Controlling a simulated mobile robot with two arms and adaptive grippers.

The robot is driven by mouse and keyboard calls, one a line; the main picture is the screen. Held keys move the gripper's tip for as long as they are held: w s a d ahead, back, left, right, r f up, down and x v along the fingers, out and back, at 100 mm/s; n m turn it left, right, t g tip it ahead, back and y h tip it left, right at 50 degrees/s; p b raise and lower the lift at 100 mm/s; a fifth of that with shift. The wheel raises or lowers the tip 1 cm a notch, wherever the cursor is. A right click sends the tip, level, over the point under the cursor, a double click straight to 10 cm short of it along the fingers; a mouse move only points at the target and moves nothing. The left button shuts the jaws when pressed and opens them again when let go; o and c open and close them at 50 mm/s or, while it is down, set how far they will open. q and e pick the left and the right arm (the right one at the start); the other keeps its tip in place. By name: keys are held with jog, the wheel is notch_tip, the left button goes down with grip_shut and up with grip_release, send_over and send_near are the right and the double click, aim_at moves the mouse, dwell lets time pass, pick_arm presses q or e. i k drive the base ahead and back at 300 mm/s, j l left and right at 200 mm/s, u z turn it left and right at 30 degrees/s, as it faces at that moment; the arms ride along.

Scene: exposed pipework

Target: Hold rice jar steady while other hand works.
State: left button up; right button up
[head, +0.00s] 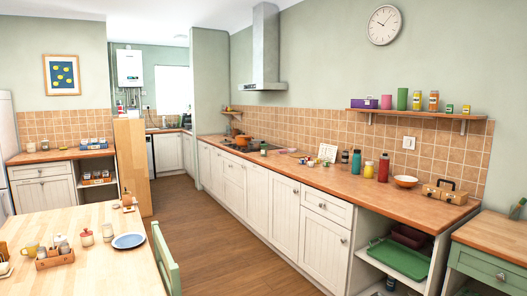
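Neither of my grippers is in view. No jar can be picked out for certain as the rice jar. A pale jar with a reddish lid (87,238) stands upright on the wooden table (98,271) at the lower left, and a smaller pale container (107,232) stands to its right. On the wall shelf (418,113) at the right, an orange-and-yellow jar (433,101) stands among other containers. These are too small for me to tell their contents.
A blue plate (129,241) and a wooden caddy (55,258) are on the table. A green chair (164,260) stands at its right edge. The long counter (335,184) holds bottles, an orange bowl (405,182) and a pot (243,141). The wooden floor (225,240) between is clear.

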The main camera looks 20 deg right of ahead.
aim_at(264, 150)
jog(key=i+l+z, duration=0.45)
jog(key=i, duration=0.4)
jog(key=i+l+z, duration=0.25)
jog(key=i, duration=0.2)
jog(key=i+l+z, duration=0.2)
jog(key=i, duration=0.25)
jog(key=i+j+u, duration=0.1)
jog(key=i+u, duration=0.15)
jog(key=i, duration=0.25)
jog(key=i+u, duration=0.25)
jog(key=i, duration=0.25)
jog(key=i+l+u, duration=0.1)
jog(key=i+u, duration=0.15)
jog(key=i, duration=0.25)
jog(key=i+l+u, duration=0.3)
jog(key=i, duration=0.2)
jog(key=i+j+z, duration=0.2)
jog(key=i, duration=0.3)
jog(key=i+j+z, duration=0.2)
jog(key=i, duration=0.25)
jog(key=i+j+z, duration=0.25)
jog(key=i+j, duration=0.15)
jog(key=i, duration=0.05)
